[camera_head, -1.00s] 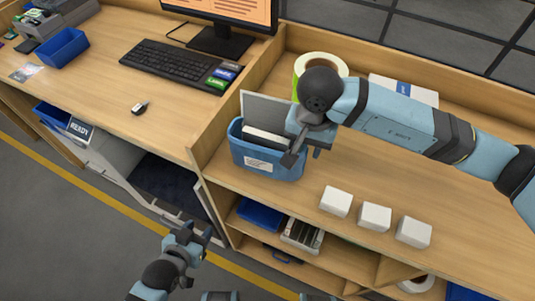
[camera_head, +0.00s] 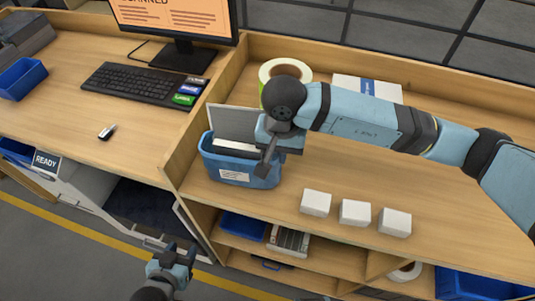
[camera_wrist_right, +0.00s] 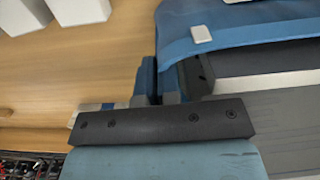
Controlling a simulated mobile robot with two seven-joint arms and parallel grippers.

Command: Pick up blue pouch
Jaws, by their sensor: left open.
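The blue pouch (camera_head: 212,166), an open-topped blue holder with a white label, stands upright on the wooden counter beside the divider. Grey and white flat items stick up from it. My right gripper (camera_head: 266,164) is at the pouch's right end, pointing down. In the right wrist view the pouch (camera_wrist_right: 245,35) fills the upper right, and the right fingers (camera_wrist_right: 166,78) are at its edge. Whether they grip its wall is not clear. My left gripper (camera_head: 177,256) is open and empty, low in front of the counter, away from the pouch.
Several white boxes (camera_head: 355,212) stand on the counter to the right of the pouch. A tape roll (camera_head: 286,72) and a white package (camera_head: 366,88) are behind my right arm. A wooden divider (camera_head: 190,143) rises on the left. A keyboard (camera_head: 134,87) and monitor lie beyond it.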

